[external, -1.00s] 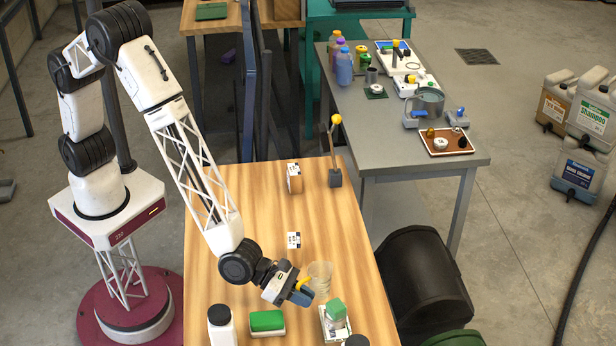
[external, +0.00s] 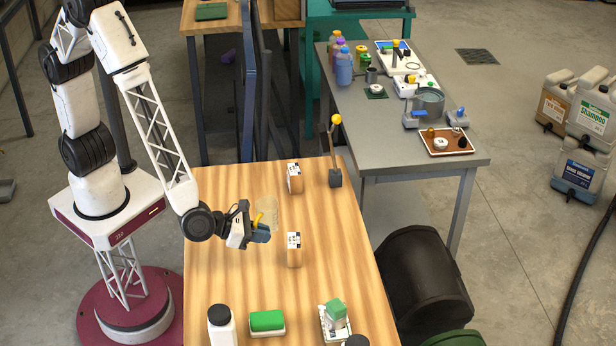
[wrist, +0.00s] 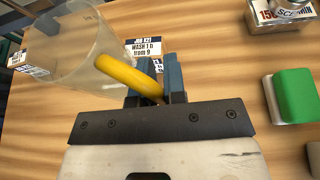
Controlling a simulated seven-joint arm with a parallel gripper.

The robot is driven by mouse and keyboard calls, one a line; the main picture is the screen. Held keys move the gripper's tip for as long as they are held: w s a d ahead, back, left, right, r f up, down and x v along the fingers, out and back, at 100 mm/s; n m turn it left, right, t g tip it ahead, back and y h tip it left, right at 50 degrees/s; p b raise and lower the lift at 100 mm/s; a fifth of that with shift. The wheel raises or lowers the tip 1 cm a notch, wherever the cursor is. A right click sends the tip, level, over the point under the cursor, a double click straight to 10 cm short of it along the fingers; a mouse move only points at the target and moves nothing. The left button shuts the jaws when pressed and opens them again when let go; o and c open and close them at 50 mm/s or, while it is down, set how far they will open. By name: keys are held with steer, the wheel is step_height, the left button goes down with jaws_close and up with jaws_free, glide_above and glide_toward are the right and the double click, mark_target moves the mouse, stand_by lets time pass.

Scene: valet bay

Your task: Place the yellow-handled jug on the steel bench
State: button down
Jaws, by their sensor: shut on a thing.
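The jug (external: 267,211) is clear with a yellow handle; it also shows large at the upper left of the wrist view (wrist: 75,50). My gripper (external: 260,233) is shut on the yellow handle, with the handle between the blue fingers in the wrist view (wrist: 158,88). The jug appears held above the wooden table (external: 225,290), left of the two orange-brown blocks. The steel bench (external: 400,149) is a grey table at the back right, beyond the wooden table. Its near right part carries a brown tray (external: 462,151).
Orange-brown blocks with labels (external: 294,255) (external: 295,184) and a yellow-knobbed lever (external: 335,175) stand on the wooden table. A white bottle (external: 221,328) and green-topped block (external: 267,321) are at its front.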

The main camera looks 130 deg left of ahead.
steer(key=s+a+f+n+g+y, duration=0.1)
steer(key=s+a+n+g+y, duration=0.2)
steer(key=s, duration=1.1)
steer(key=s+a+n+g+y, duration=0.1)
steer(key=s+a+n+g, duration=0.25)
steer(key=s, duration=0.95)
steer(key=shift+s+d+f, duration=0.1)
steer(key=shift+f, duration=1.3)
steer(key=shift+s+d+f, duration=0.1)
steer(key=shift+f, duration=1.3)
steer(key=w+a, duration=0.1)
steer(key=w, duration=0.4)
steer(key=w+a+f, duration=0.1)
steer(key=w+a, duration=0.1)
steer(key=w, duration=0.3)
steer(key=w+a, duration=0.2)
steer(key=w, duration=0.3)
steer(key=shift+w+f, duration=0.15)
steer(key=shift+f, duration=0.1)
steer(key=shift+f, duration=1.75)
steer(key=shift+f, duration=0.15)
steer(key=c, duration=1.2)
jaws_free()
